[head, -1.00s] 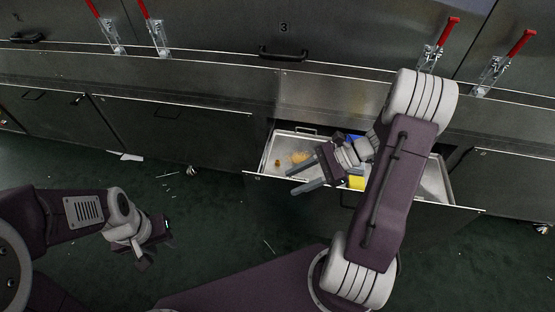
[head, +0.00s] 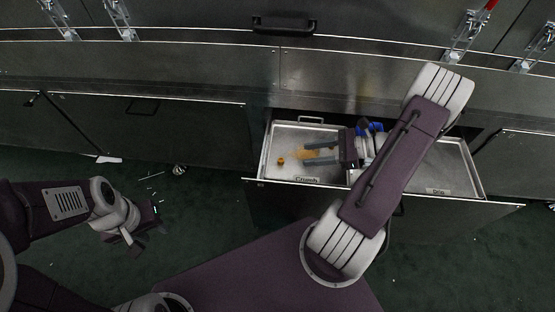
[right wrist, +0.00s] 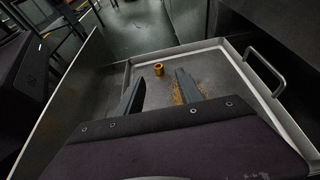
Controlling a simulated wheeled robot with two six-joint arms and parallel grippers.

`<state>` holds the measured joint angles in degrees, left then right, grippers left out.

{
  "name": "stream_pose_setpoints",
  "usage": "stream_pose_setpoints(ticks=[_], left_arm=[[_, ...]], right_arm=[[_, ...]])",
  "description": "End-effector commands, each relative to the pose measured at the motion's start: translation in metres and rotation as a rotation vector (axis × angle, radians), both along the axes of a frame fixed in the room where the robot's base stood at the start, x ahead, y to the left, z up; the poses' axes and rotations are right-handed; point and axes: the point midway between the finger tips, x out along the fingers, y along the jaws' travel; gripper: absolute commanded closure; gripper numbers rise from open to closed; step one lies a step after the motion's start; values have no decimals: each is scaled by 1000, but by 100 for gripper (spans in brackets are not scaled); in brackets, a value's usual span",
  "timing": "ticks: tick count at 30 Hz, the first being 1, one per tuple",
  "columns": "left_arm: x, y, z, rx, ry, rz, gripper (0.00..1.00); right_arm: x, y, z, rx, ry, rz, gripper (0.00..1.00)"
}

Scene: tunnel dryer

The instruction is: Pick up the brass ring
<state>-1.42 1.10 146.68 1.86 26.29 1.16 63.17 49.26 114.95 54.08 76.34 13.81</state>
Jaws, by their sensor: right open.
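The brass ring (head: 281,161), a small golden ring, sits in the left part of an open drawer, inside a metal tray (head: 265,150). It also shows in the right wrist view (right wrist: 158,69), just beyond the fingertips. My right gripper (head: 306,153) is open and empty over the tray, its two fingers pointing left at the ring but apart from it. In the right wrist view the open fingers (right wrist: 160,78) frame the ring between their tips. My left gripper (head: 145,229) hangs over the green floor at the left, away from the drawer; its jaw opening is unclear.
Orange-brown crumbs (head: 308,154) lie in the tray beside the fingers. A blue object (head: 375,127) is partly hidden behind my right wrist. The tray has a handle (right wrist: 266,70) and raised walls. Debris lies on the floor.

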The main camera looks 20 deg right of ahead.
Motion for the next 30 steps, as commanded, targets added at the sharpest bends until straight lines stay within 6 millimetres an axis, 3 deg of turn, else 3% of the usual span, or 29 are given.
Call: stream_pose_setpoints(ticks=[4, 9, 14, 19, 24, 30], left_arm=[[0, 0, -5, 0, 0, 0, 64], [0, 0, -26, 0, 0, 0, 64], [0, 0, -29, 0, 0, 0, 64], [0, 0, -63, 0, 0, 0, 64], [0, 0, -68, 0, 0, 0, 64], [0, 0, -66, 0, 0, 0, 64]], right_arm=[[3, 5, -3, 0, 0, 2, 56], [15, 26, -17, 0, 1, 4, 56], [19, 33, -18, -1, 0, 1, 56], [29, 56, -41, -1, 1, 5, 56], [39, 71, -41, -1, 0, 2, 56], [40, 72, -38, -1, 0, 1, 56]])
